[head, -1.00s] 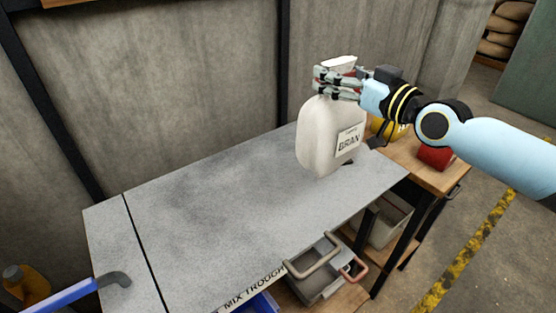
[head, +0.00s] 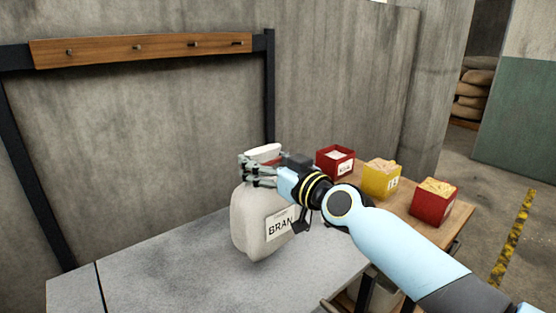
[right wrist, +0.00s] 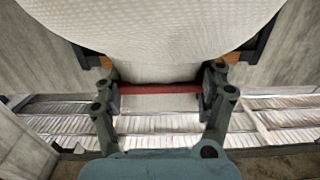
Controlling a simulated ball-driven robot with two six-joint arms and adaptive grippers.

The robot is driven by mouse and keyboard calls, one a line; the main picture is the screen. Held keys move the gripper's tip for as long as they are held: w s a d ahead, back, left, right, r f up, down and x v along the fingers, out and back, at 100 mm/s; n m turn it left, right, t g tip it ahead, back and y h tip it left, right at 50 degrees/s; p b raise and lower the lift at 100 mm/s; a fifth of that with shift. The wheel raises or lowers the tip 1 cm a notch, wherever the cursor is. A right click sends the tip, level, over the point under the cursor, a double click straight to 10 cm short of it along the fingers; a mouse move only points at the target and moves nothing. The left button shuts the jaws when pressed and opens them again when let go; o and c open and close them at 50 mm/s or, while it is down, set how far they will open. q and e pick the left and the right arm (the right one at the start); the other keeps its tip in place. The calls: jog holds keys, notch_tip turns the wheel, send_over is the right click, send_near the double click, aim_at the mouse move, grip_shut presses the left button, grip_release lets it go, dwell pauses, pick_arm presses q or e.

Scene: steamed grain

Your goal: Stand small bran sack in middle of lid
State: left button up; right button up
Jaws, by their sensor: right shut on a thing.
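The small bran sack (head: 250,226) is white with a BRAN label, and it is upright. My right gripper (head: 262,170) is shut on its neck. In the right wrist view, the fingers (right wrist: 163,92) flank the neck at a red band, and the sack body (right wrist: 160,30) fills the top. The sack is over the far right part of the grey lid (head: 150,276). I cannot tell whether its base touches the lid. My left gripper is not in view.
A wooden bench to the right holds a red box (head: 335,162), a yellow box (head: 381,180) and another red box (head: 434,204). A wall with a wooden peg rail (head: 140,47) stands behind. The lid left of the sack is clear.

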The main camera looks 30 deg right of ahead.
aim_at(264, 176)
jog(key=shift+f+b, duration=1.5)
jog(key=shift+f, duration=0.25)
jog(key=shift+r, duration=0.1)
jog(key=o, duration=1.3)
jog(key=shift+f, duration=0.4)
jog(key=shift+c, duration=0.2)
jog(key=o, duration=0.5)
jog(key=shift+s, duration=0.1)
jog(key=shift+r, duration=0.15)
